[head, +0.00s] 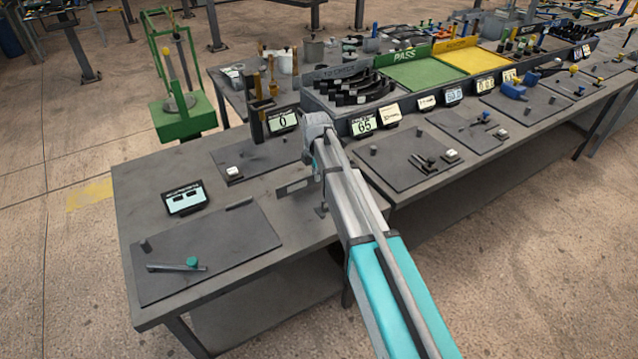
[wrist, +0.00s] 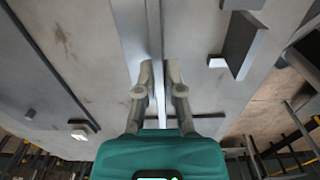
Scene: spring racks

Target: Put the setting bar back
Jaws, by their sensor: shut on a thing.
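My gripper (wrist: 160,92) is shut on a narrow grey bar, which I take to be the setting bar (wrist: 154,35). In the wrist view the bar runs from between the two fingers up to the top edge of the picture. In the head view my arm hides the fingertips. A flat grey piece (head: 294,186) shows just left of my arm there, above the left bench (head: 140,200); it looks like part of the held bar. I cannot tell whether the bar touches the bench top.
The front mat (head: 225,245) holds a rod with a teal knob (head: 192,262) and a short peg. A small display (head: 186,198) stands behind it. The rear mat (head: 260,160) bears a white block (head: 233,172). The right bench carries another mat (head: 405,160) and number displays.

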